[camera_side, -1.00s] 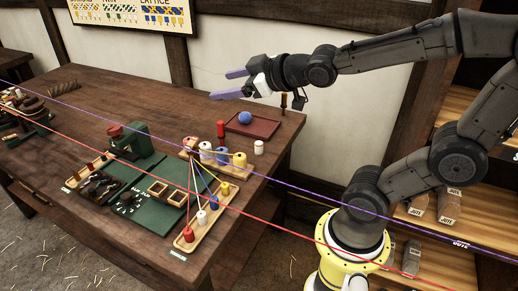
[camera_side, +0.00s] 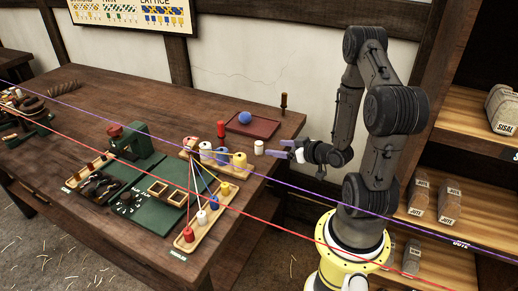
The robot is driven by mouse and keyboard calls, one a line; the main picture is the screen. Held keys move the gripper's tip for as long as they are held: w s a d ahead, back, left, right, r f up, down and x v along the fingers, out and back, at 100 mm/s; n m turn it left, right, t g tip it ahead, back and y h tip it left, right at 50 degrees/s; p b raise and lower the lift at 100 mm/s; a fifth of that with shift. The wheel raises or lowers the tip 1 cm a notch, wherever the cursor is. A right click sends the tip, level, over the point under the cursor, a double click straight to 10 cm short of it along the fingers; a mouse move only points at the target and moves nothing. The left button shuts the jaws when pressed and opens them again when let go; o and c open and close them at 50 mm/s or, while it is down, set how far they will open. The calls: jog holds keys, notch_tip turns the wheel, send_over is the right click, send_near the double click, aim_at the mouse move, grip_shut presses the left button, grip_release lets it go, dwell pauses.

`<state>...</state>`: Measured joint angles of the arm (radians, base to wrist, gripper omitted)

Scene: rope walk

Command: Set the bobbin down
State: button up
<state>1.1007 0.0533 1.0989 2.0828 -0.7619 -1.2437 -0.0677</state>
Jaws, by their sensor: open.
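A white bobbin (camera_side: 259,147) stands upright on the table near its right edge. My gripper (camera_side: 275,148) is low beside it, on its right, with the purple fingers pointing left toward it. The fingers are apart and I see nothing between them. The fingertips are close to the white bobbin; whether they touch it I cannot tell. Other bobbins, white, blue and yellow, stand in the upper wooden rack (camera_side: 232,171). Red, white and blue bobbins stand in the front rack (camera_side: 186,246).
A red peg-like piece (camera_side: 221,129) stands left of the tray. Coloured strands run from the upper rack to the front rack. A green machine (camera_side: 137,141) stands further left.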

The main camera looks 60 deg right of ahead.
aim_at(253, 150)
jog(key=x, duration=1.3)
jog(key=shift+w+d, duration=0.2)
grip_shut()
